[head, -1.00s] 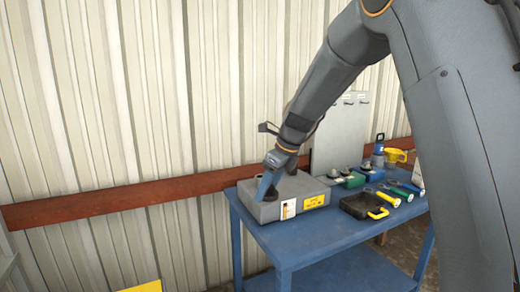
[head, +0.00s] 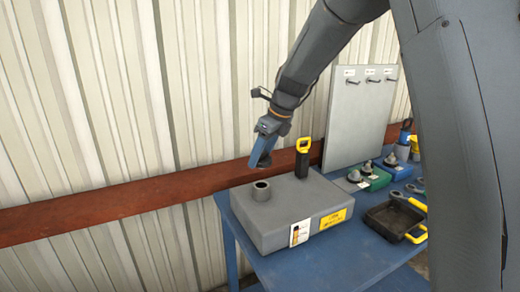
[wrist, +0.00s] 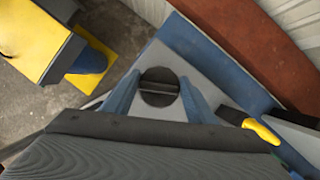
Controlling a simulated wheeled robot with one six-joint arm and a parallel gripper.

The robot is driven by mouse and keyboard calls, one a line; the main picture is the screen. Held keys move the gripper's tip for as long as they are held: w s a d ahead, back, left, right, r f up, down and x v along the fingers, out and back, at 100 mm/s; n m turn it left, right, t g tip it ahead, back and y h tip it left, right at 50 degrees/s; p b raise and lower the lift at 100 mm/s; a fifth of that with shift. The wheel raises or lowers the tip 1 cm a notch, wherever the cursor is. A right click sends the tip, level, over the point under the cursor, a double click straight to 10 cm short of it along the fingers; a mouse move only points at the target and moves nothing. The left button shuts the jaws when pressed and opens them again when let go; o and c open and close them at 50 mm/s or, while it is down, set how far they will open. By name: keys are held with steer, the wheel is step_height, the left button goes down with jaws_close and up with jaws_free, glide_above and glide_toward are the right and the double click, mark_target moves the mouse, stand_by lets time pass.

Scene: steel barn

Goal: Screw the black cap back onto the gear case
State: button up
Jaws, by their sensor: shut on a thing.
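The gear case (head: 285,228) is a grey box on a blue table, with a label and a yellow sticker on its front. A short round grey neck (head: 261,191) with a dark open top rises from its left part. My gripper (head: 264,160) is above and slightly behind the neck, pointing down. In the wrist view, the round black cap (wrist: 159,96), with a bar across it, sits between the blue fingers of my gripper (wrist: 159,90), which are shut on it. The cap is apart from the neck.
A black tool with a yellow handle (head: 303,146) stands upright at the case's back. A black tray (head: 392,222), green and blue boxes and a grey panel (head: 360,112) with hooks are to the right. The corrugated wall and red rail (head: 120,205) are close behind.

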mark_target(261, 167)
steer(key=shift+s+f+b, duration=0.1)
steer(key=shift+f+b, duration=2.15)
steer(key=shift+b, duration=0.1)
steer(key=shift+a+p, duration=0.1)
steer(key=shift+p, duration=0.45)
steer(key=shift+f, duration=1.55)
steer(key=shift+r+m+p, duration=0.1)
steer(key=shift+m+p, duration=0.3)
steer(key=shift+p, duration=0.25)
steer(key=shift+m+t+h+p, duration=0.35)
steer(key=shift+m+p, duration=0.75)
steer(key=shift+p, duration=1.05)
steer(key=shift+m+t+h+p, duration=0.35)
steer(key=shift+m+p, duration=0.75)
steer(key=shift+p, duration=1)
steer(key=o, duration=1.1)
steer(key=c, duration=0.8)
steer(key=shift+o, duration=0.2)
